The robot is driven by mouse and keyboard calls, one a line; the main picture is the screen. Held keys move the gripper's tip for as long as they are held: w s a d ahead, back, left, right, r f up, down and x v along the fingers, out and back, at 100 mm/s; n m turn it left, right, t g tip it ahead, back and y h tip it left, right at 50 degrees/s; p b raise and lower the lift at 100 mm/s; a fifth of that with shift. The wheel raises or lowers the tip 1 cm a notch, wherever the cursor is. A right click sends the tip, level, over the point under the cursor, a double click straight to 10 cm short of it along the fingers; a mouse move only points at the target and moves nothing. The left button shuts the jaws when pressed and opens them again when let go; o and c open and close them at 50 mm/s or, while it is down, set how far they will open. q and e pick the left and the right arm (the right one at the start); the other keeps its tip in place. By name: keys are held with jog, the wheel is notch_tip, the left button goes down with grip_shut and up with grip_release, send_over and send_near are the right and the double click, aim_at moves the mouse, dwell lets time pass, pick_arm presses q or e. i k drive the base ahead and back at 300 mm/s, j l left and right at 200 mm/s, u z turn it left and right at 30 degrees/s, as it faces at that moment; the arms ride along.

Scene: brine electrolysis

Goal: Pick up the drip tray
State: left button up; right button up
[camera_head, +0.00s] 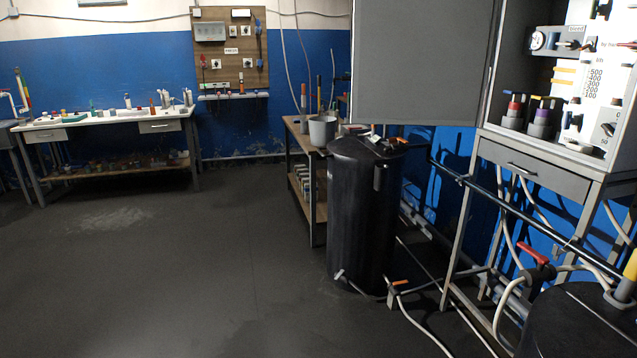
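I cannot make out a drip tray for certain in the head view. Neither of my grippers nor my arms shows in this view. A black cylindrical tank (357,215) stands upright on the floor in the middle, with small fittings on its lid and orange-handled valves near its foot. A grey bucket (322,130) stands on a wooden-topped bench (299,142) behind the tank.
A metal stand (533,165) with a drawer carries an open cabinet (519,60) at right. Hoses and a red-handled valve (533,254) are below, beside another dark tank (575,325). A white-topped workbench (95,121) stands at the far left. The floor (180,265) at left is clear.

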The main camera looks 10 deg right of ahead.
aim_at(579, 149)
jog(key=i+z, duration=0.15)
jog(key=i, duration=0.3)
jog(key=i+z, duration=0.2)
jog(key=i, duration=0.3)
jog(key=i+j+z, duration=0.15)
jog(key=i, duration=0.3)
jog(key=i+j+z, duration=0.15)
jog(key=i, duration=0.3)
jog(key=i+j+z, duration=0.2)
jog(key=i, duration=0.25)
jog(key=i+l+z, duration=0.2)
jog(key=i+z, duration=0.6)
jog(key=i, duration=0.15)
jog(key=i+z, duration=0.4)
jog(key=i+j+z, duration=0.4)
jog(key=i, duration=0.15)
jog(key=l, duration=0.1)
